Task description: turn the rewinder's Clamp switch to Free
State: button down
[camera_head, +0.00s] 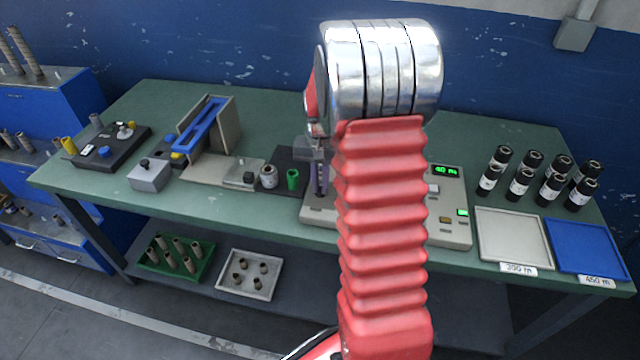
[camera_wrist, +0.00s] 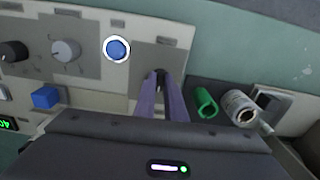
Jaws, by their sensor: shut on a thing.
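The rewinder (camera_head: 450,225) stands on the green bench, with my red arm hiding its middle. In the wrist view its grey panel (camera_wrist: 100,84) carries a black knob (camera_wrist: 14,52), a grey knob (camera_wrist: 66,50) and a round blue button (camera_wrist: 116,48). My gripper (camera_wrist: 160,84) has its purple fingers shut on a small dark switch (camera_wrist: 159,73) right of the blue button. The fingers hide most of this switch, and its label cannot be read. My gripper also shows in the head view (camera_head: 319,190), at the rewinder's left end.
A green core (camera_wrist: 206,102) and a white-labelled roll (camera_wrist: 240,107) stand close right of my fingers in the wrist view. A square blue button (camera_wrist: 46,97) is at left. Several black rolls (camera_head: 520,184), a grey tray (camera_head: 513,236) and a blue tray (camera_head: 588,249) lie right of the rewinder.

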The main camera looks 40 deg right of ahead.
aim_at(320, 188)
jog(key=n, duration=0.5)
jog(key=shift+d+n, duration=0.1)
jog(key=shift+n, duration=0.3)
jog(key=c, duration=1.8)
grip_release()
jog(key=shift+r, duration=0.1)
notch_tip(320, 188, up, 14)
jog(key=shift+f, duration=0.2)
